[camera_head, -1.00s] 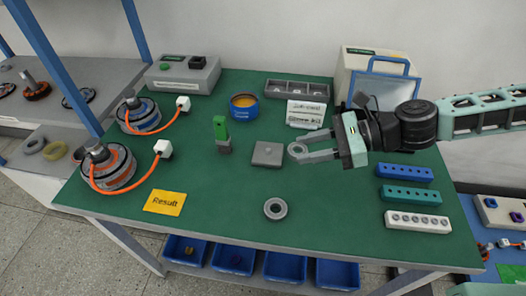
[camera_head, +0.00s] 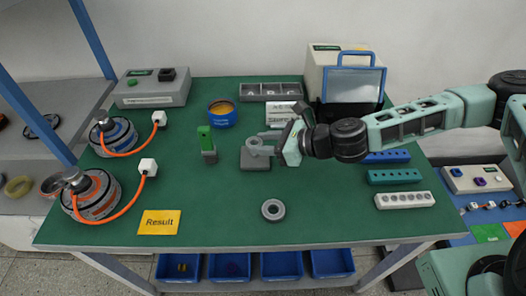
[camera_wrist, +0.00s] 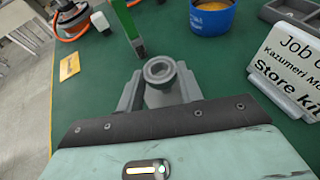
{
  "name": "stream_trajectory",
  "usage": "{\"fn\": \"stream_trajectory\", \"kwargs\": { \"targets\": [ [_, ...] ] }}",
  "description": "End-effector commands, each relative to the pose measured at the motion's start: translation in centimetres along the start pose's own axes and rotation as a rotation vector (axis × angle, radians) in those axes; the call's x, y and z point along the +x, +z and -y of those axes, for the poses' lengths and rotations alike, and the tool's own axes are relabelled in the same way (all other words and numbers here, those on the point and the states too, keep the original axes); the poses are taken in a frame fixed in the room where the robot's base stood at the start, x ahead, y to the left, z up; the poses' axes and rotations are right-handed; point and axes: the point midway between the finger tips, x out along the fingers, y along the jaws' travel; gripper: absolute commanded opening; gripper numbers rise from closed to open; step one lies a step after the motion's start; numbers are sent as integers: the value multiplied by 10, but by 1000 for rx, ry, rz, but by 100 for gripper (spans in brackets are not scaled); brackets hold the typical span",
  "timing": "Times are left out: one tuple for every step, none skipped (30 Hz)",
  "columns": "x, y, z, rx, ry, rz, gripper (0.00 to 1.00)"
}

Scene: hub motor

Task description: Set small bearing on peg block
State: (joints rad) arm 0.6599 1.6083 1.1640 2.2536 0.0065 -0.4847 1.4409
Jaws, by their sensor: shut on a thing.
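My gripper (camera_head: 268,144) is shut on a small grey ring, the small bearing (camera_head: 253,142). In the wrist view the bearing (camera_wrist: 159,71) sits between the two grey fingertips. The peg block (camera_head: 256,163) is a grey square block on the green table. In the head view the bearing appears above the back part of the block; I cannot tell whether it touches it. The block's peg is hidden. A larger grey bearing (camera_head: 273,210) lies flat on the table in front.
A green-topped upright piece (camera_head: 206,140) stands left of the block. A blue tin (camera_head: 222,113), a divided grey tray (camera_head: 270,92) and a white sign stand behind. Blue, teal and white hole strips (camera_head: 404,200) lie right. The table's front middle is mostly clear.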

Motion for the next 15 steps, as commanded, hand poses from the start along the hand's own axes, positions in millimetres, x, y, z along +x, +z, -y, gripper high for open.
{"fn": "stream_trajectory", "kwargs": {
  "targets": [
    [2, -5, 0, 1, 1, 0, 13],
    [4, -8, 0, 2, 1, 0, 13],
    [6, -14, 0, 3, 0, -1, 13],
    [8, -18, 0, 3, 0, -1, 13],
    [9, -22, 0, 3, 0, -1, 13],
    [11, -27, 0, 3, 0, 0, 13],
    [12, -29, 0, 1, 0, 0, 13],
    [13, -31, 0, 1, 0, -1, 13],
    [13, -32, 0, 0, 0, -1, 13],
    [13, -32, 0, -1, 0, -1, 13],
    [13, -32, 0, -1, 0, 0, 13],
    [13, -32, 0, -1, 0, 0, 13],
    [13, -32, 0, -1, 1, 0, 13],
    [13, -31, 0, -1, 1, 0, 13],
    [13, -32, 0, -1, 1, 0, 13]
  ]
}}
